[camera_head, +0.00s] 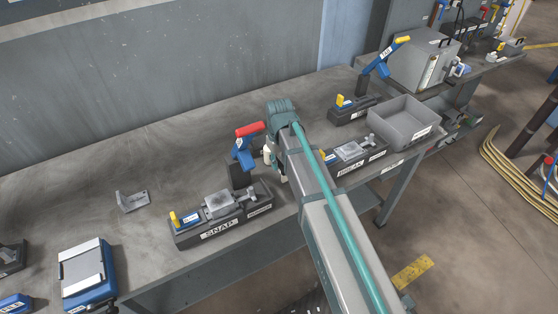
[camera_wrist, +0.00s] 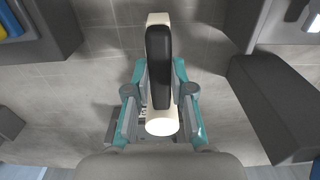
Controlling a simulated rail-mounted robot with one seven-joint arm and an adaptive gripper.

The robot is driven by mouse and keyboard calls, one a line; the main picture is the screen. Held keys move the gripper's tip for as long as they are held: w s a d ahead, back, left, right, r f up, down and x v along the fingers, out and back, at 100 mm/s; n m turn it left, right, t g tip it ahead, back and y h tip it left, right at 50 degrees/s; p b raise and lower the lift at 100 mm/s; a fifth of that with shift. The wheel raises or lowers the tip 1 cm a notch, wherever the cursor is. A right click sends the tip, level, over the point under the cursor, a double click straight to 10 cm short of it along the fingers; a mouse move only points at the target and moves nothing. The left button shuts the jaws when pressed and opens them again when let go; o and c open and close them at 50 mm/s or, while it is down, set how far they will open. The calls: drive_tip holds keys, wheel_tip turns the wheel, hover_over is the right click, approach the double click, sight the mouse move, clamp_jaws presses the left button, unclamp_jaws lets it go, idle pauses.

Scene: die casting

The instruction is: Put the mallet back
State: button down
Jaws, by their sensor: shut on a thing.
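The mallet (camera_wrist: 160,65) is in my gripper (camera_wrist: 160,88), between the two teal fingers in the wrist view. It has a black middle part and pale ends, with a white round end (camera_wrist: 161,124) nearest the camera. In the head view my gripper (camera_head: 271,158) is low over the bench, just right of the blue lever with a red handle. Only a small pale piece of the mallet (camera_head: 267,154) shows there. My arm hides the rest, and I cannot tell if it touches the bench.
The SNAP fixture (camera_head: 222,224) stands front left of my gripper, by the red-handled lever (camera_head: 246,147). The BREAK fixture (camera_head: 354,164) and a grey bin (camera_head: 404,122) stand to the right. A yellow-handled lever (camera_head: 384,58) is behind. The bench (camera_head: 150,160) is clear at the back left.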

sight(279, 163)
drive_tip(key=shift+f, duration=0.25)
drive_tip(key=shift+f, duration=0.1)
drive_tip(key=c, duration=1)
unclamp_jaws()
wheel_tip(279, 163, up, 12)
drive_tip(key=b, duration=0.2)
